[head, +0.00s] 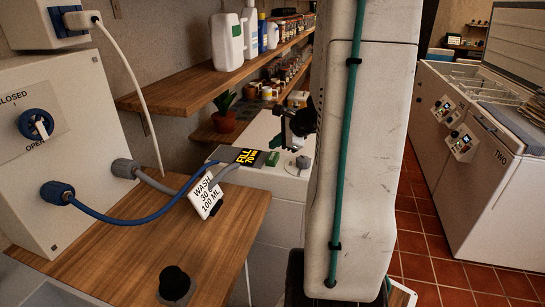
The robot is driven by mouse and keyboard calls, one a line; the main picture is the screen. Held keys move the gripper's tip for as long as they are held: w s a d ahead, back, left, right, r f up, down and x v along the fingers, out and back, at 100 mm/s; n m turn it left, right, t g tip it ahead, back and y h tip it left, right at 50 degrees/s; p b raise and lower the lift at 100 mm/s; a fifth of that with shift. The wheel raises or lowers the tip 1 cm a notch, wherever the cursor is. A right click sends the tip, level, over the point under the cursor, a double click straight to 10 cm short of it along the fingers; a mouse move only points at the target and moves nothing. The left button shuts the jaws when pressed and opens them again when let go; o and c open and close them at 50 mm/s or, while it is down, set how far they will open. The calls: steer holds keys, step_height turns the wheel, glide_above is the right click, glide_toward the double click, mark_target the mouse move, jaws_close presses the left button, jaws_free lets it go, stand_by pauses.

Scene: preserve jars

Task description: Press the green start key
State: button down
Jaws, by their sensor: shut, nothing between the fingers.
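A small green key (272,158) shows on top of the white machine (262,179), just right of a dark display reading "FILL 70" (247,156). I take it for the start key; its lettering is too small to read. My gripper (284,139) is dark, partly hidden behind my white arm, and shut with nothing held. In the picture it is just above and right of the green key. Whether it touches the key cannot be told; a gap seems to show.
A round grey knob (303,163) sits right of the key. A tilted "WASH 30 100 ML" card (206,194) and a blue hose (130,219) lie left, by a wooden counter (120,262). A plant pot (224,121) stands behind. Machines with button panels (461,143) stand right.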

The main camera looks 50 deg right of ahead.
mark_target(276, 157)
steer(key=shift+r, duration=2)
steer(key=shift+a, duration=0.1)
steer(key=s+a+r+n+g, duration=0.2)
steer(key=s+a+n, duration=0.4)
steer(key=a, duration=0.5)
steer(key=s+a+r+n+g, duration=0.2)
steer(key=s+a+n, duration=0.4)
steer(key=a+n, duration=0.5)
steer(key=s+a+r+n+g, duration=0.3)
steer(key=s+a+n, duration=0.3)
steer(key=a+n, duration=0.3)
steer(key=shift+s+a+g+h, duration=0.15)
steer(key=shift+a+g+h, duration=0.2)
steer(key=shift+a, duration=1.5)
steer(key=shift+f, duration=0.1)
